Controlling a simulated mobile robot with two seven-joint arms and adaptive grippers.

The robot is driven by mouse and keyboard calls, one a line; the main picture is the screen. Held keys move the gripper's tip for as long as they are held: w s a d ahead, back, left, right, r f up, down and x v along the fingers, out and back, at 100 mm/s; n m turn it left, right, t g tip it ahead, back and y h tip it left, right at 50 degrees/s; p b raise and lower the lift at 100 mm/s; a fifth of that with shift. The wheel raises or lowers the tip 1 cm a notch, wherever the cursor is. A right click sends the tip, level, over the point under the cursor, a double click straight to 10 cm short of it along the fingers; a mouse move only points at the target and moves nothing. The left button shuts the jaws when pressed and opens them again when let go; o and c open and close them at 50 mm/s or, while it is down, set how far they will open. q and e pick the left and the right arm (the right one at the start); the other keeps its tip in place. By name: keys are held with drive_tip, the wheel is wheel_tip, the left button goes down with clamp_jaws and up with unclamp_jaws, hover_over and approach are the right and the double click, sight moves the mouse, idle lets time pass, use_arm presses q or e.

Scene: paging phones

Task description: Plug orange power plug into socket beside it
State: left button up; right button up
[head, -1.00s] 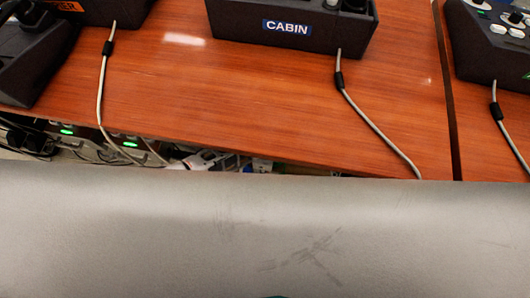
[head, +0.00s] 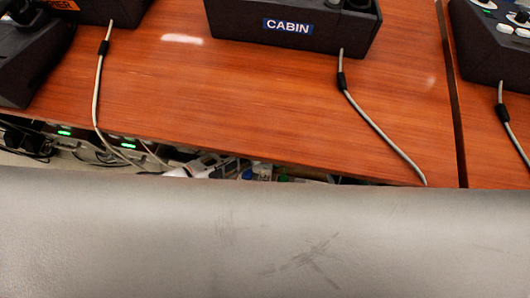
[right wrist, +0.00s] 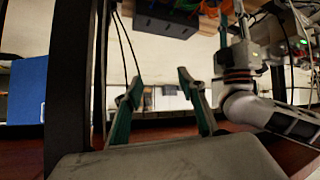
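I cannot pick out the orange power plug or its socket for certain. In the right wrist view a small orange patch (right wrist: 183,4) shows at the top edge, too cut off to identify. My right gripper (right wrist: 157,86) is open, its two green fingers apart with nothing between them. A second gripper with green fingers (right wrist: 233,24), on a white and grey arm that looks like my left, shows at the upper right of that view. Whether it is open or shut is unclear. Neither gripper shows in the head view.
In the head view a wooden table (head: 250,110) carries a black CABIN unit (head: 235,25) with a grey cord. A grey surface (head: 150,235) fills the foreground. Between them shows a gap with cables, green lights (head: 64,132) and white clutter (head: 205,163). A dark post (right wrist: 70,75) stands left in the wrist view.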

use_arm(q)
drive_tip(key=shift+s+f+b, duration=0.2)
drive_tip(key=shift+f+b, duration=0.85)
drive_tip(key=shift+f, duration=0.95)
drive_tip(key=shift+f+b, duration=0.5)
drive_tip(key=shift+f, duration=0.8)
use_arm(e)
drive_tip(key=shift+w+a+f, duration=0.15)
drive_tip(key=shift+w+a, duration=0.05)
drive_tip(key=shift+a, duration=0.55)
use_arm(q)
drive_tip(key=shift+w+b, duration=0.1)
drive_tip(key=shift+b, duration=0.2)
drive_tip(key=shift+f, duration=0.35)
use_arm(e)
drive_tip(key=shift+s+f, duration=0.15)
drive_tip(key=shift+f, duration=0.1)
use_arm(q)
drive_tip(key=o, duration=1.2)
